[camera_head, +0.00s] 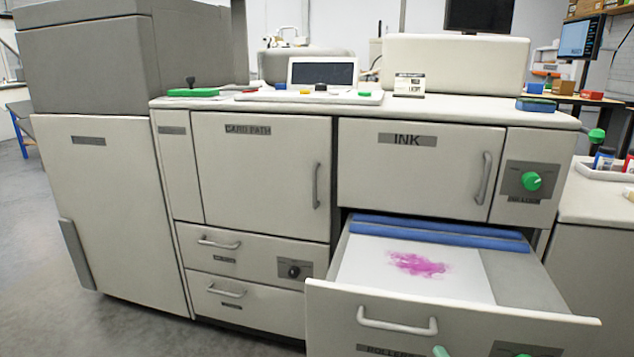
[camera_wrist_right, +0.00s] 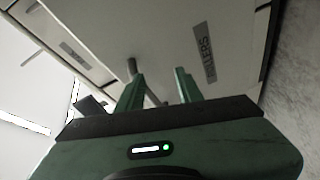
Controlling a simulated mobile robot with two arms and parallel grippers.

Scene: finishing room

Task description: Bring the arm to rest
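My right gripper (camera_wrist_right: 158,76) shows two green fingers standing apart in the right wrist view. Nothing is seen clamped between them. The grey handle (camera_wrist_right: 131,68) of the rollers drawer shows behind and between the fingers; I cannot tell the gap. In the head view only green fingertips show at the bottom edge, below the drawer handle (camera_head: 397,323). The rollers drawer (camera_head: 450,304) is pulled open. Inside are a blue roller (camera_head: 440,232) and a white sheet with a magenta stain (camera_head: 418,263). My left gripper is not in view.
The ink door (camera_head: 420,165) and card path door (camera_head: 260,170) are shut, as are two small drawers (camera_head: 235,262) at left. A green knob (camera_head: 531,181) is at right. A tray with bottles (camera_head: 606,168) stands on the right counter. Floor at left is clear.

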